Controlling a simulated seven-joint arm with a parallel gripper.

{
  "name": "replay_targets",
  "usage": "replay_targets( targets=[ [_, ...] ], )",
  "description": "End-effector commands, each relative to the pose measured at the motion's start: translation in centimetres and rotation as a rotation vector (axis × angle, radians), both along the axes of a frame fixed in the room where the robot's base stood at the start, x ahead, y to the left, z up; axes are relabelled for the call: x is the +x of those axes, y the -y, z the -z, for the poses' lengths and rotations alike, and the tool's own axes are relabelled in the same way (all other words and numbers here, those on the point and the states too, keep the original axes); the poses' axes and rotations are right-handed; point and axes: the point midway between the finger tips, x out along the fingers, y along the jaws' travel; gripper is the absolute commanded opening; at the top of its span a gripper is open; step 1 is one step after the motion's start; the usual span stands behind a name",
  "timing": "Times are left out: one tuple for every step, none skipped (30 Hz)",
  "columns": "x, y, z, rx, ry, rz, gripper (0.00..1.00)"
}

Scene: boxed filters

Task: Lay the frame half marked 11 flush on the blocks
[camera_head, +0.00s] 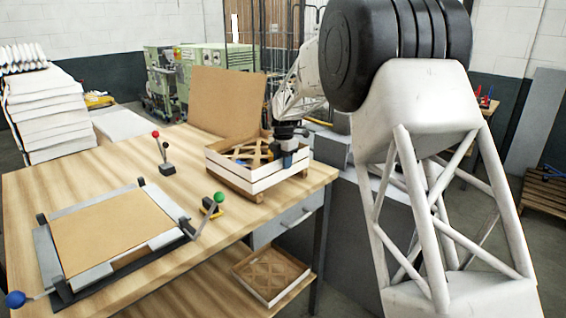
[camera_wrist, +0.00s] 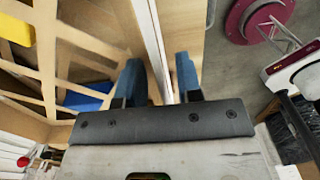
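Two frame halves with white outer sides and tan lattice insides appear stacked (camera_head: 262,180) at the right end of the wooden table. No number 11 is readable on them. My gripper (camera_head: 290,155) is at their right side, pointing down. In the wrist view, the blue fingers of my gripper (camera_wrist: 161,82) stand on either side of the white-edged side wall (camera_wrist: 150,35), with small gaps showing, so it looks open. The lattice (camera_wrist: 50,50) lies left of the fingers.
A clamping fixture (camera_head: 45,255) holding a brown board (camera_head: 112,230) lies at the table's left. Levers with a red knob (camera_head: 156,134), green knob (camera_head: 219,197) and blue knob (camera_head: 15,299) stick up. A brown panel (camera_head: 228,100) stands behind. Another lattice frame (camera_head: 270,275) is on the lower shelf.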

Motion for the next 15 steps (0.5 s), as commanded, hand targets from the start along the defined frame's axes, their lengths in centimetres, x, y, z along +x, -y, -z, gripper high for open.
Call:
replay_targets(
  targets=[
    [0.0,0.0,0.0,0.000,0.000,0.000,0.32],
    [0.0,0.0,0.0,0.000,0.000,0.000,0.32],
    [0.0,0.0,0.0,0.000,0.000,0.000,0.32],
    [0.0,0.0,0.0,0.000,0.000,0.000,0.32],
    [0.0,0.0,0.0,0.000,0.000,0.000,0.32],
    [0.0,0.0,0.0,0.000,0.000,0.000,0.32],
    [0.0,0.0,0.0,0.000,0.000,0.000,0.32],
    [0.0,0.0,-0.1,0.000,0.000,0.000,0.32],
    [0.0,0.0,-0.2,0.000,0.000,0.000,0.32],
    [0.0,0.0,-0.3,0.000,0.000,0.000,0.32],
    [0.0,0.0,-0.4,0.001,0.001,0.000,0.32],
    [0.0,0.0,-0.6,0.001,0.001,0.000,0.32],
    [0.0,0.0,-0.8,0.000,0.001,0.000,0.32],
    [0.0,0.0,-1.0,0.000,0.001,0.000,0.32],
    [0.0,0.0,-1.4,0.000,0.001,0.000,0.32]
  ],
)
